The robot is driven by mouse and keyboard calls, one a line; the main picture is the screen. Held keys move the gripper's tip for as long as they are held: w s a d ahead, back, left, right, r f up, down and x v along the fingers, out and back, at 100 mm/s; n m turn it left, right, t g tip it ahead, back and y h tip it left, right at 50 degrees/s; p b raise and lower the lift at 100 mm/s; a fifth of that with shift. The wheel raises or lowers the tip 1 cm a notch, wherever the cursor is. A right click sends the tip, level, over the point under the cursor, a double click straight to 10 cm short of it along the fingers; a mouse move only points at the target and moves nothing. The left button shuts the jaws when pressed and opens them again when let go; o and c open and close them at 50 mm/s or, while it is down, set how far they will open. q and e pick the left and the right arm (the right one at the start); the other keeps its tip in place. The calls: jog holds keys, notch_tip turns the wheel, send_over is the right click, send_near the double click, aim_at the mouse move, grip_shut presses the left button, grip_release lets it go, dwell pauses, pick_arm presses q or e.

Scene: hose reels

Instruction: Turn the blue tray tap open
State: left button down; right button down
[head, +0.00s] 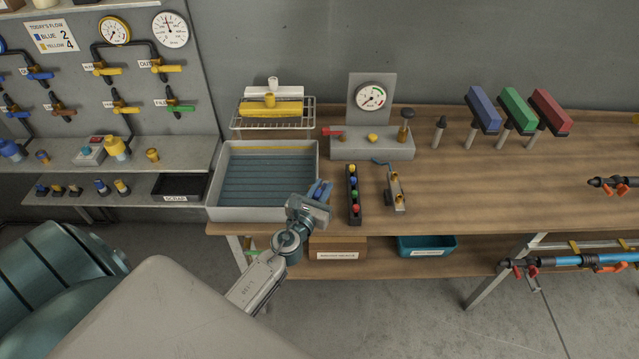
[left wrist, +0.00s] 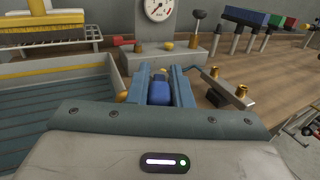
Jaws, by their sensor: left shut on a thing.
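My left gripper (head: 320,190) is at the right wall of the grey tray (head: 262,213), near its front right corner. Its two fingers are shut on a blue part, which I take to be the handle of the blue tray tap (left wrist: 159,91). The handle shows between the fingers in the left wrist view. A small brass piece (left wrist: 121,96) shows just left of the fingers. The rest of the tap is hidden behind the fingers and gripper body. Whether the tap is open cannot be told. My right gripper is not in view.
Close right of the gripper stand a black strip with coloured knobs (head: 353,195) and a metal piece with brass fittings and a blue lever (head: 396,187). A gauge stand (head: 372,140) is behind. A wire rack (head: 273,121) stands behind the tray. The bench's middle right is clear.

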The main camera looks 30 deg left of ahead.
pick_arm(q)
jog(key=shift+w+d+r+n+g+y+b, duration=0.1)
jog(key=shift+d+n+g+y+b, duration=0.1)
jog(key=shift+n+y, duration=0.5)
jog(key=shift+d+f+n+g+y+b, duration=0.1)
jog(key=shift+n+g+y+b, duration=0.2)
jog(key=shift+y, duration=0.6)
jog(key=shift+w+d+r+n+g+y+b, duration=0.1)
jog(key=shift+d+n+y+b, duration=0.05)
jog(key=shift+n+y, duration=0.55)
jog(key=shift+y, duration=0.3)
jog(key=c, duration=1.3)
grip_release()
jog(key=shift+s, duration=0.1)
jog(key=b+v, duration=0.3)
jog(key=v, duration=0.7)
jog(key=shift+s+d, duration=0.15)
jog(key=shift+s, duration=0.1)
